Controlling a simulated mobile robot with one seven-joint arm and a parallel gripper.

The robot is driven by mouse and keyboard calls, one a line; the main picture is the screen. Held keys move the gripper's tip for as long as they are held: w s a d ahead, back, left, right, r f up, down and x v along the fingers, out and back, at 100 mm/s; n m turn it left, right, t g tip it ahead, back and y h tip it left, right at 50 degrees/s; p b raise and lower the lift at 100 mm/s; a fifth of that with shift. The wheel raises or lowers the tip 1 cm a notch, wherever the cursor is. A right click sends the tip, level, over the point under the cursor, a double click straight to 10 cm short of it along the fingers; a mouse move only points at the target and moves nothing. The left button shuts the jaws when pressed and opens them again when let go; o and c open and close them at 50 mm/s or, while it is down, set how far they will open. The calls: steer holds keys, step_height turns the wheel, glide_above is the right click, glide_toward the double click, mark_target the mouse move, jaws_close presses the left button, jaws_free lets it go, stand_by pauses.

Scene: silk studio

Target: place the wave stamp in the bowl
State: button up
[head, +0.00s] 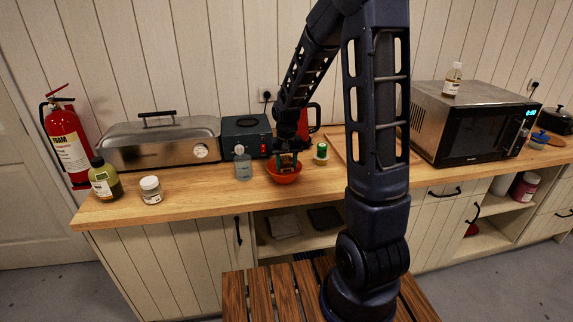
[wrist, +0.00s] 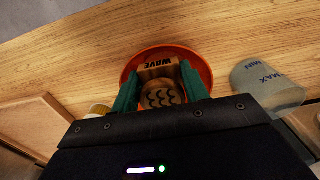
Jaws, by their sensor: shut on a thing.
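The wave stamp (wrist: 158,72) is a wooden block lettered "WAVE", with a round patterned part (wrist: 160,96) nearer the camera. My gripper (wrist: 160,90) is shut on it, with one green finger on each side. The orange-red bowl (wrist: 198,63) is directly behind the stamp in the wrist view. In the head view the bowl (head: 284,178) stands on the wooden counter, and my gripper (head: 287,160) points down right at its opening. I cannot tell whether the stamp touches the bowl's bottom; the gripper and bowl rim hide much of it in the head view.
Behind are a dark box (head: 246,134) and a red object (head: 314,117).

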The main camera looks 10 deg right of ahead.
mark_target(287, 160)
steer(key=shift+f, duration=0.55)
steer(key=o, duration=1)
step_height(287, 160, up, 13)
steer(key=s+d+r+t, duration=0.1)
steer(key=s+d+r, duration=0.2)
steer(key=s, duration=0.5)
steer(key=s+d+r+t, duration=0.2)
steer(key=s+d+r, duration=0.1)
steer(key=s, duration=0.5)
steer(key=s+d+r+t, duration=0.1)
steer(key=s+d+r, duration=0.2)
steer(key=s, duration=0.4)
steer(key=shift+s+d+r+t, duration=0.3)
steer(key=shift+s+d+r, duration=0.1)
steer(key=shift+d, duration=0.1)
